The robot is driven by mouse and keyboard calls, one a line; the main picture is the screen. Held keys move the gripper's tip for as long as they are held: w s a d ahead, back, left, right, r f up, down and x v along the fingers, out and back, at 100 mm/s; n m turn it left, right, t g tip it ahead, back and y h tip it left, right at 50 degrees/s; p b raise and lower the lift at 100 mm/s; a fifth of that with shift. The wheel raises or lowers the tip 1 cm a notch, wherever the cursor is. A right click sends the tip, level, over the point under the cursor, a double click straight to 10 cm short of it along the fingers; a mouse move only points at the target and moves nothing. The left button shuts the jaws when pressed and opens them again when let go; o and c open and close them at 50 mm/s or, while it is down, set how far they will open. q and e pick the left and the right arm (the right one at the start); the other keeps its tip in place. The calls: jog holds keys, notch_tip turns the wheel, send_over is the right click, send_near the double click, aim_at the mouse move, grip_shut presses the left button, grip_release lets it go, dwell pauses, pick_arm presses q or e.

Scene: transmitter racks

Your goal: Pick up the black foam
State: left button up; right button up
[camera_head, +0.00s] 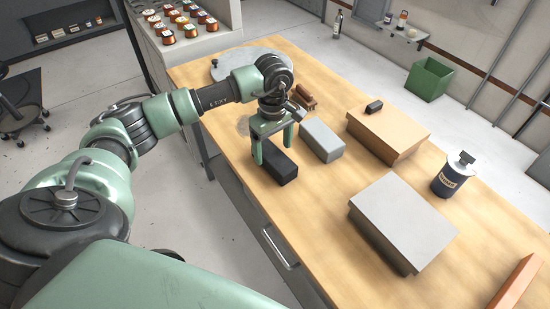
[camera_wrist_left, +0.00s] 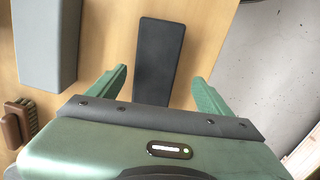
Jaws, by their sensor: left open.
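The black foam (camera_head: 278,168) is a dark rectangular block lying flat on the wooden table near its left edge. My left gripper (camera_head: 273,150) is over it, pointing down, with its green fingers apart. In the left wrist view the black foam (camera_wrist_left: 160,58) lies lengthwise ahead, between the lines of the two open fingers (camera_wrist_left: 160,90). The fingers do not hold it. The near end of the foam is hidden by the gripper body in that view. My right gripper is not in view.
A grey block (camera_head: 321,140) lies just right of the foam, with a brown brush (camera_head: 305,98) behind it. An orange box (camera_head: 388,138), a grey box (camera_head: 402,220) and a dark can (camera_head: 453,174) stand farther right. The table's front middle is clear.

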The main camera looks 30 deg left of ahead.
aim_at(274, 155)
pick_arm(q)
jog(key=f, duration=0.1)
jog(key=f+p, duration=0.1)
jog(key=f, duration=0.2)
jog(key=shift+w+a+f+p, duration=0.15)
jog(key=shift+w+f+p, duration=0.15)
jog(key=shift+w, duration=0.1)
jog(key=shift+f, duration=0.4)
jog(key=shift+c, duration=0.3)
jog(key=c, duration=1.3)
jog(key=shift+c, duration=0.2)
jog(key=shift+r, duration=0.1)
